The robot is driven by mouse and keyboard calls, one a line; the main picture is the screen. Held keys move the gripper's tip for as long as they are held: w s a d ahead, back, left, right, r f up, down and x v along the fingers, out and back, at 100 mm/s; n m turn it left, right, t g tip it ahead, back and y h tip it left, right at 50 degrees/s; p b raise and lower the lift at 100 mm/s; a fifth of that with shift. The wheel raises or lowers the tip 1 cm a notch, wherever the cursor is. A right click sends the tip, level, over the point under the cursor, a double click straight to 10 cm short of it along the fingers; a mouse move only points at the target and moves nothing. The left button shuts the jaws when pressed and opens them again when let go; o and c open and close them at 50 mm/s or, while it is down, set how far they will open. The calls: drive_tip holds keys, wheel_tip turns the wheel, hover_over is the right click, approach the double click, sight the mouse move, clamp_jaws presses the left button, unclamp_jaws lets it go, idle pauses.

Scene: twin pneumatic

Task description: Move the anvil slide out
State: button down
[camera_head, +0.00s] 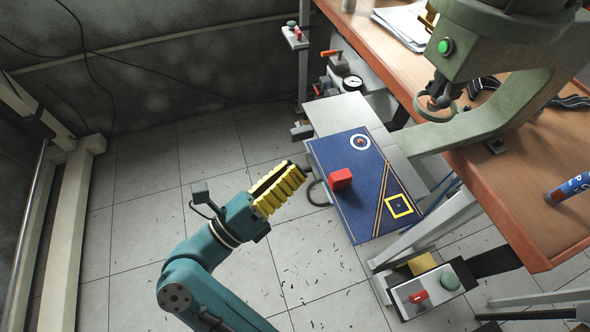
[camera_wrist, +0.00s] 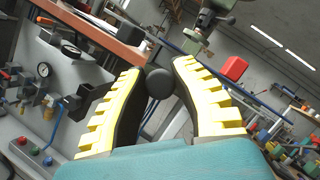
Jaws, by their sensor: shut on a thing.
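My gripper (camera_head: 293,173), with yellow ribbed fingers, is at the left edge of a blue board (camera_head: 357,214). In the wrist view, my gripper (camera_wrist: 160,74) is shut on a round black knob (camera_wrist: 160,84) between its fingertips. In the head view the knob is hidden by the fingers. The board lies over a grey metal plate (camera_head: 338,112) beside the green press (camera_head: 482,62). I cannot tell for sure which of these is the anvil slide. A red block (camera_head: 340,179) sits on the board, between a white ring mark and a yellow square outline.
A wooden workbench (camera_head: 540,190) with the press is at right. Valves and a pressure gauge (camera_head: 353,83) are behind the plate. A grey box with a red button (camera_head: 418,297) stands at lower right.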

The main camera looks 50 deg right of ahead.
drive_tip(key=c, duration=0.8)
unclamp_jaws()
drive_tip(key=v, duration=1.2)
